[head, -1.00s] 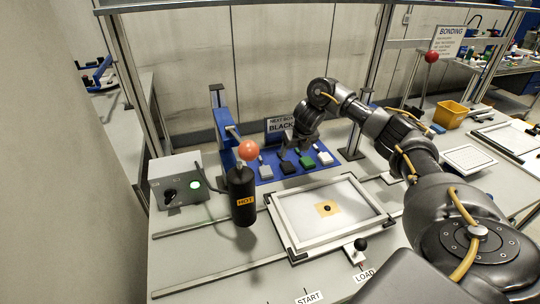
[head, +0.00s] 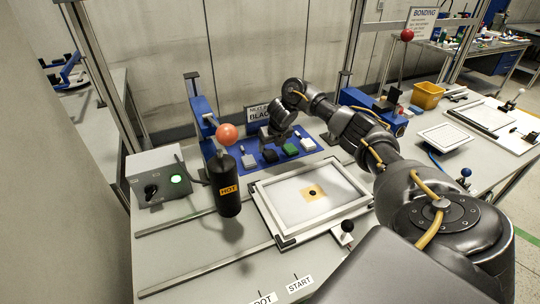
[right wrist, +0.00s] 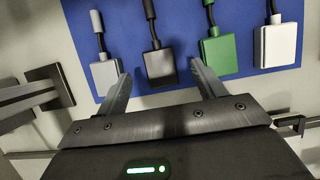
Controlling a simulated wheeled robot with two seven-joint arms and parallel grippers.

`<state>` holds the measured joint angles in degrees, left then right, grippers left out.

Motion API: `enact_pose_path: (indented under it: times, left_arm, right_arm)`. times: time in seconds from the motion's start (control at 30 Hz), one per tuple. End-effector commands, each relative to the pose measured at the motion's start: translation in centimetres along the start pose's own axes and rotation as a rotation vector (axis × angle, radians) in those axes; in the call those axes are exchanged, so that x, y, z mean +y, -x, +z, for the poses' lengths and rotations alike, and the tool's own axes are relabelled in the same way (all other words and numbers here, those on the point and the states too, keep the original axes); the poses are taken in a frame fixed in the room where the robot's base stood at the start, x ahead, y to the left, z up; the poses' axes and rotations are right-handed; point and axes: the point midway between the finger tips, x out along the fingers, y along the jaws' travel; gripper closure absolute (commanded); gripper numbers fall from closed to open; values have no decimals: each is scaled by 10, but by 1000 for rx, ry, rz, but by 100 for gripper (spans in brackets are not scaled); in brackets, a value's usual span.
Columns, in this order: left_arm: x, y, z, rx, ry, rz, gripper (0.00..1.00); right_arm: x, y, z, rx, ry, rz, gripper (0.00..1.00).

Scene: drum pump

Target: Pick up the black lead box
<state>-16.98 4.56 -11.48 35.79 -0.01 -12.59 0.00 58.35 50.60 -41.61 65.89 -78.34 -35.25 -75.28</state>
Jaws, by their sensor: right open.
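The black lead box (head: 270,156) lies on a blue mat, between a grey box (head: 250,160) and a green box (head: 291,149). In the right wrist view the black box (right wrist: 160,68) has a dark cable stub pointing away from me. My right gripper (head: 279,136) is over the row of boxes. Its fingers (right wrist: 160,82) are open and empty in the right wrist view, one on each side of the near end of the black box. The left finger overlaps the grey box and the right one is close to the green box. Contact cannot be told. My left gripper is out of view.
A white box (head: 308,144) ends the row on the blue mat (right wrist: 265,84). A white framed tray (head: 285,183) lies in front of the boxes.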

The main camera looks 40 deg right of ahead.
Motion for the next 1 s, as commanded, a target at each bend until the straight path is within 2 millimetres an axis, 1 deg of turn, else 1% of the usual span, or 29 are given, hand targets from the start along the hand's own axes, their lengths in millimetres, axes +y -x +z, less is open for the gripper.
enact_pose_path:
  times: [0.03, 0.1, 0.2, 0.27, 0.37, 0.53, 0.57, 0.9, 0.93, 1.0]
  left_arm:
    - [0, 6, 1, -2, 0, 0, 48]
    - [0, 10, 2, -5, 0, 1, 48]
    - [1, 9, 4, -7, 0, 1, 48]
    - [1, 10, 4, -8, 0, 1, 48]
    - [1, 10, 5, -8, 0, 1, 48]
    - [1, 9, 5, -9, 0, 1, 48]
    - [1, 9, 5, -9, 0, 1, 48]
    - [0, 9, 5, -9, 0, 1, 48]
    - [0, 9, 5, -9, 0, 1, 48]
    - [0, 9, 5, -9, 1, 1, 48]
  right_arm:
    - [0, -6, -2, 6, -1, -1, 31]
    - [2, -17, -4, 5, -2, -1, 31]
    - [1, -32, -4, 3, -3, 0, 31]
    - [1, -37, -4, 3, -2, -1, 31]
    - [1, -41, -4, 0, -1, -1, 31]
    - [1, -41, -4, 0, 0, -1, 31]
    - [1, -41, -4, 0, 0, -1, 32]
    - [1, -41, -4, 0, 0, -1, 77]
    - [1, -41, -4, 0, 0, -1, 80]
    - [1, -41, -4, -1, -1, -1, 80]
